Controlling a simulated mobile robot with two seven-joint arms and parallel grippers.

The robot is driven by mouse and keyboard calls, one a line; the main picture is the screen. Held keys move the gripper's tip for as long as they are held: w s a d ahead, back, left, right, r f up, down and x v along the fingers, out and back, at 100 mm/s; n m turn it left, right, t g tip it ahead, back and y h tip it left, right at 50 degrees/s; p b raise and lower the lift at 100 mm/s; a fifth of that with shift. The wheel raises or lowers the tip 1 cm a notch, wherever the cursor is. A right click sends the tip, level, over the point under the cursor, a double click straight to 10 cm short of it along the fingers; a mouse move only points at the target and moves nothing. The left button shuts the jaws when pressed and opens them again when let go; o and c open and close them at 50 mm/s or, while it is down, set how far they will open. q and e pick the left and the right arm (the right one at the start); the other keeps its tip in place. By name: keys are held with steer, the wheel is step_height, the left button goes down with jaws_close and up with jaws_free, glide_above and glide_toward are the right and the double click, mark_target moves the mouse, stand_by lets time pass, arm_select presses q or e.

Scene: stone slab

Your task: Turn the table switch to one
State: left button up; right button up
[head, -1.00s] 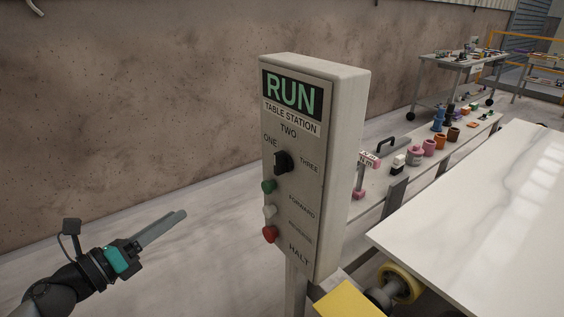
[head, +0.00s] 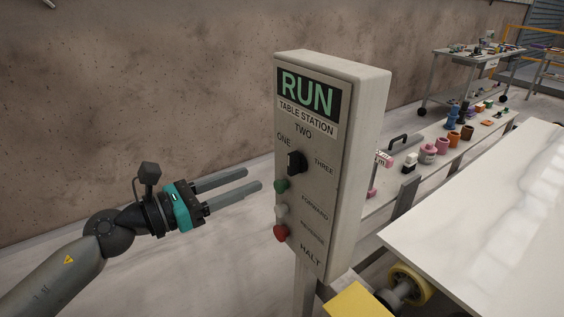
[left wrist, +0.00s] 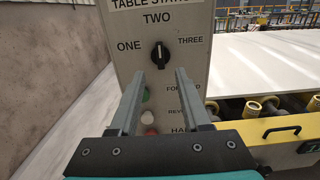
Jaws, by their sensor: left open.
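The black table switch (head: 295,162) is a rotary knob on the upright grey control box (head: 362,110). In the left wrist view the knob (left wrist: 160,55) stands upright, in line with the label TWO, with ONE to its left and THREE to its right. My left gripper (head: 253,180) is open and empty, to the left of the box and pointing toward its front. In the left wrist view my left gripper's fingertips (left wrist: 160,75) are apart and appear just below the knob, not touching it. My right gripper is out of view.
Below the switch are a green button (head: 281,185), a white button (head: 281,210) and a red button (head: 280,233). A marble slab (head: 490,220) on rollers lies right of the box. A bench with colored containers (head: 428,155) stands behind. A brown wall (head: 130,90) is at the left.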

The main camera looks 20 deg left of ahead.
mark_target(289, 163)
arm_select(q)
steer(key=p+x, duration=0.2)
steer(key=x, duration=0.5)
steer(key=shift+w+d+r, duration=0.1)
steer(key=shift+w, duration=0.05)
steer(key=shift+x, duration=0.9)
jaws_close()
